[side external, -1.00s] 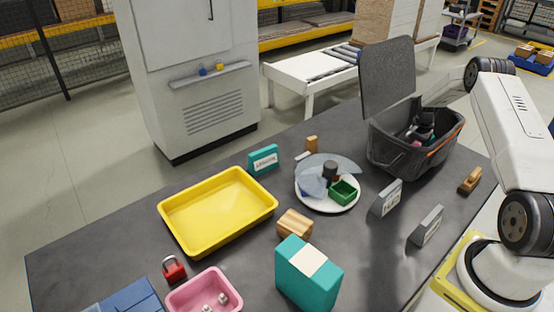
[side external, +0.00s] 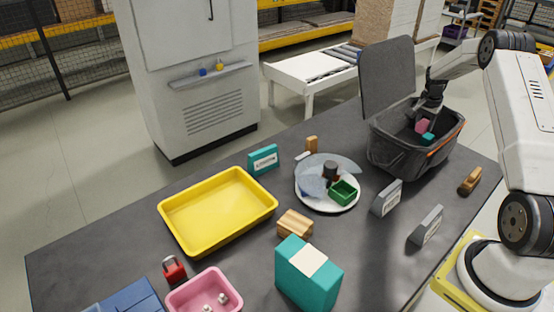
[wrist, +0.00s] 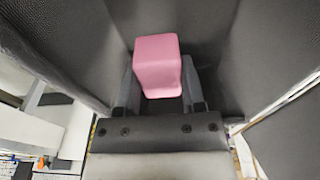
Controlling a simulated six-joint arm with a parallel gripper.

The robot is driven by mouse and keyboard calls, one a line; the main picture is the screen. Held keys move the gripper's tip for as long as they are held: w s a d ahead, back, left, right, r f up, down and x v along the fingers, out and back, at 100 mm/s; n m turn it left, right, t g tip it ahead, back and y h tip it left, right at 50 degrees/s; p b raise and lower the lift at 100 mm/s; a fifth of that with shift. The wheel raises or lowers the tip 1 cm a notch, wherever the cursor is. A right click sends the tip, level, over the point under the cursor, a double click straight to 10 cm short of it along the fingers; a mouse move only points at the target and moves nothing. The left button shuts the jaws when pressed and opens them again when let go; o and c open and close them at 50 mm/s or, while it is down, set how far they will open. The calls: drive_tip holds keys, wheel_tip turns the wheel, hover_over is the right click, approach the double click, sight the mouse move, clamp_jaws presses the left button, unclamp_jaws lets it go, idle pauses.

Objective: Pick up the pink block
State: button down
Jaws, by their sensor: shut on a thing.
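The pink block (wrist: 157,62) sits between the two fingers of my gripper (wrist: 158,92) in the wrist view, with dark bin walls around it. In the side external view the pink block (side external: 422,126) shows below my gripper (side external: 425,112), inside the mouth of the dark grey lidded bin (side external: 392,152). My gripper is shut on the block. A teal piece (side external: 428,137) lies in the bin just below and right of the block. I cannot tell from the side whether the block is clear of the bin's contents.
The bin's open lid (side external: 387,78) stands upright behind it. A white plate (side external: 318,203) with several items, a yellow tray (side external: 215,212), a teal box (side external: 307,275) and two grey label stands (side external: 386,198) are on the dark table.

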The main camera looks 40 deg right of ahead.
drive_tip(key=shift+r, duration=0.3)
drive_tip(key=shift+r, duration=0.15)
idle(0.5)
